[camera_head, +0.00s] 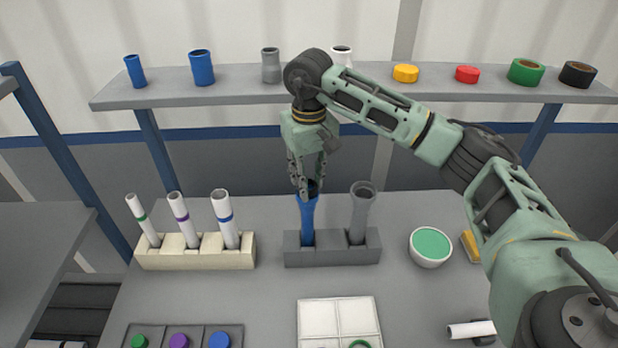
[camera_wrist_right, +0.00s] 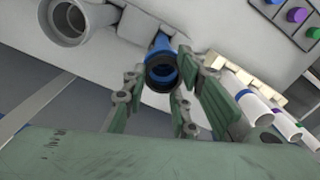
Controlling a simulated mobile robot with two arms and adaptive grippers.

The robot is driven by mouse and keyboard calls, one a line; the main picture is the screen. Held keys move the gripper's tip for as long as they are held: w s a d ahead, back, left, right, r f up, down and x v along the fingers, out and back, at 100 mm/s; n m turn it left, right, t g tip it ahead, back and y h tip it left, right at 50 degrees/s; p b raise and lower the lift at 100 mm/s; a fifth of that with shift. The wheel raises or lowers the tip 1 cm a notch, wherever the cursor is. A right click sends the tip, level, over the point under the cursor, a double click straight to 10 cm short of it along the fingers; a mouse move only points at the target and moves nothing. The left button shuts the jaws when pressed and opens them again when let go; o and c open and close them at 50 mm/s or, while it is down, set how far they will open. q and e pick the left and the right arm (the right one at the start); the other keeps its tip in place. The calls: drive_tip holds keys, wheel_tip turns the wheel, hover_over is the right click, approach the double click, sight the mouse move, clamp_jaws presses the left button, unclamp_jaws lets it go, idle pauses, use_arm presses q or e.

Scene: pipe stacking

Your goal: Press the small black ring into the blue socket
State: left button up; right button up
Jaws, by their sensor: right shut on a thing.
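The blue socket (camera_head: 307,224) stands upright, slightly tilted, in the left hole of a grey block (camera_head: 333,257). The small black ring (camera_wrist_right: 163,75) shows in the right wrist view at the mouth of the blue socket (camera_wrist_right: 159,44). In the head view the ring is a dark band (camera_head: 314,186), partly hidden by the fingers. How deep it sits in the socket I cannot tell. My right gripper (camera_head: 305,190) points down at the socket's mouth, its fingers shut on the ring from both sides. My left gripper is not in view.
A grey socket (camera_head: 361,212) stands close to the right in the same block. A cream rack (camera_head: 195,257) with white tubes is at left. A white bowl (camera_head: 430,250), a white tray (camera_head: 340,318) and a shelf (camera_head: 350,88) with pipes and caps surround the area.

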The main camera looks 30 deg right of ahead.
drive_tip(key=shift+f+b, duration=0.15)
drive_tip(key=shift+b, duration=0.2)
idle(0.4)
drive_tip(key=o, duration=0.9)
drive_tip(key=shift+c, duration=0.2)
drive_tip(key=o, duration=0.4)
wheel_tip(320, 180, up, 7)
drive_tip(key=p, duration=0.4)
idle(0.4)
